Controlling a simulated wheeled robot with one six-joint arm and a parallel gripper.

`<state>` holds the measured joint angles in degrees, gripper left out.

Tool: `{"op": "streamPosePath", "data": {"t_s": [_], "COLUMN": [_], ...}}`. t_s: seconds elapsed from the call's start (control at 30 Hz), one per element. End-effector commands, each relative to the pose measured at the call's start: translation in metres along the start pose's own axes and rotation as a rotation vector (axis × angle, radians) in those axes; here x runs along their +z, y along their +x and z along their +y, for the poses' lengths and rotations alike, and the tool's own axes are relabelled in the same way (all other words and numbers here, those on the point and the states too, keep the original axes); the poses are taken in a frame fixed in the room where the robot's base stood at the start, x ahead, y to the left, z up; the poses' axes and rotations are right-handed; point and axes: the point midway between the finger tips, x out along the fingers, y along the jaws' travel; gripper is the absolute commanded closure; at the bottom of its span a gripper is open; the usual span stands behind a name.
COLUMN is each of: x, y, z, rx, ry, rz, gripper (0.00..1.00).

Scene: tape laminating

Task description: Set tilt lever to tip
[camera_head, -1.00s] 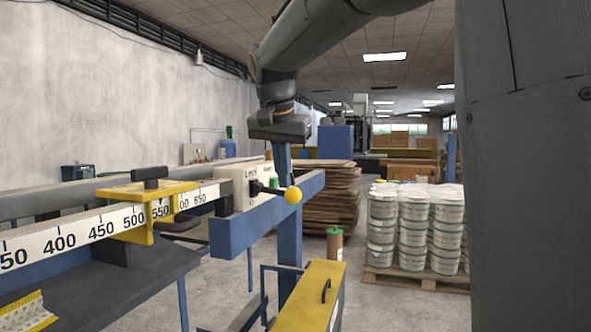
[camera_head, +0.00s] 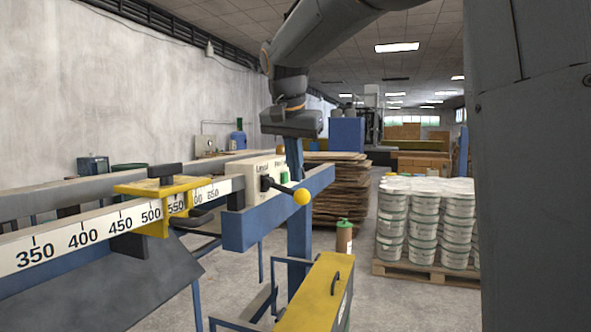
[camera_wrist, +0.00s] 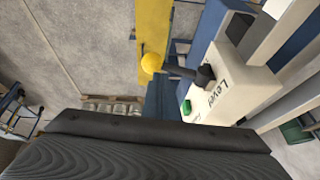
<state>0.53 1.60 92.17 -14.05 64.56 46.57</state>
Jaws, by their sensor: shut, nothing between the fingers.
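The tilt lever is a black shaft with a yellow ball knob (camera_head: 302,196). In the wrist view the yellow knob (camera_wrist: 151,63) is at the upper middle, left of the box (camera_wrist: 240,95). A green button (camera_wrist: 186,107) is beside the label. My gripper (camera_head: 291,124) hangs above the box and lever, apart from them. It is shut and empty. Its dark body fills the bottom of the wrist view and its fingertips are hard to make out.
A blue beam (camera_head: 275,222) runs below the lever. A ruler rail (camera_head: 95,231) with a yellow stop (camera_head: 150,187) is to the left. A yellow-topped cabinet (camera_head: 315,290) stands in front. Bucket stacks (camera_head: 405,225) on a pallet are at the right. Air around the knob looks clear.

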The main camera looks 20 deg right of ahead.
Motion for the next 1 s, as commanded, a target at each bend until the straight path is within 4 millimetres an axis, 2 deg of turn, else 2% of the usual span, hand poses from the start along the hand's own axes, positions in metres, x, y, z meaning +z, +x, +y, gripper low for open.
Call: {"op": "streamPosePath", "data": {"t_s": [0.27, 0.47, 0.7, 1.0], "x": [0.0, -0.002, -0.006, -0.005], "y": [0.0, -0.01, -0.034, -0.093], "z": [0.0, -0.006, -0.023, -0.01], "rx": [0.0, 0.001, 0.003, 0.0], "ry": [0.0, 0.0, 0.004, 0.005], "rz": [0.0, -0.001, -0.001, 0.003], "gripper": [1.0, 1.0, 1.0, 1.0]}}
